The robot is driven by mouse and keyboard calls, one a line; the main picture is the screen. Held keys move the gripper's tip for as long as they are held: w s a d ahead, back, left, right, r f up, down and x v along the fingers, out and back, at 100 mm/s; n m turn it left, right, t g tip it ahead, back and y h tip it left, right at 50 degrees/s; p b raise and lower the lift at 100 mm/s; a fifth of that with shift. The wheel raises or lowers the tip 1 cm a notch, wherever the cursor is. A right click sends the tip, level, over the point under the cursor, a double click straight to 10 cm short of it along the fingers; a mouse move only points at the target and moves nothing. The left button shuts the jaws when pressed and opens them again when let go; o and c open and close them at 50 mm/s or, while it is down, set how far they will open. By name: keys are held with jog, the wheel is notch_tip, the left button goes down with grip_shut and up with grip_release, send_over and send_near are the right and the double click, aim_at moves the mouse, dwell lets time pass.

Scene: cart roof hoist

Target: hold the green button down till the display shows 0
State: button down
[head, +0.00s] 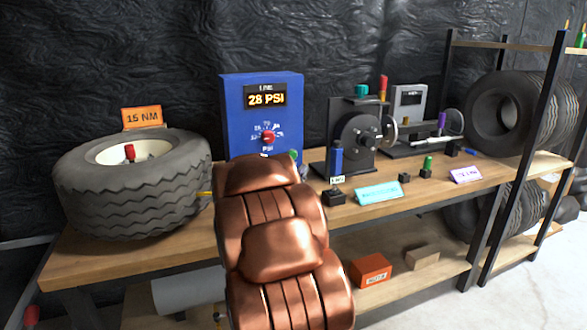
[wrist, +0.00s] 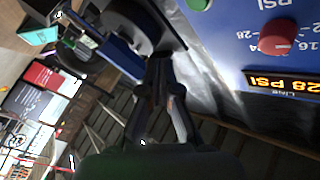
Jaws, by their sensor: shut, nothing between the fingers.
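The blue inflator box (head: 232,120) stands on the bench, with a lit display (head: 266,95) reading 28 PSI and a red knob (head: 269,136) on a PSI dial. The green button (head: 293,156) shows at the box's lower right, just past my copper arm. In the wrist view the green button (wrist: 198,4) is at the top edge, partly cut off, and the display (wrist: 282,83) and knob (wrist: 280,40) are at the right. My gripper (wrist: 163,80) is shut and empty, apart from the button. In the head view my arm hides it.
A tyre (head: 130,190) lies on the bench at left with an orange 15 NM sign (head: 142,117). A balancer-like machine (head: 352,135) and a blue cylinder (head: 336,161) stand right of the box. A cyan label (head: 379,193) lies near the front edge.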

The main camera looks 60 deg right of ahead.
aim_at(292, 156)
jog(key=shift+s+d+m+g+h, duration=0.3)
jog(key=shift+s+d+g, duration=0.15)
jog(key=shift+s, duration=0.25)
jog(key=shift+w+d+p, duration=0.6)
jog(key=shift+w+d, duration=0.2)
jog(key=shift+w, duration=0.45)
jog(key=shift+w+d+p, duration=0.55)
jog(key=shift+w+d, duration=0.3)
jog(key=shift+w, duration=0.35)
jog(key=shift+w+d+p, duration=0.6)
jog(key=shift+w+d, duration=0.2)
jog(key=shift+w, duration=0.45)
jog(key=shift+w, duration=0.1)
jog(key=shift+w+d, duration=0.25)
jog(key=shift+w, duration=0.05)
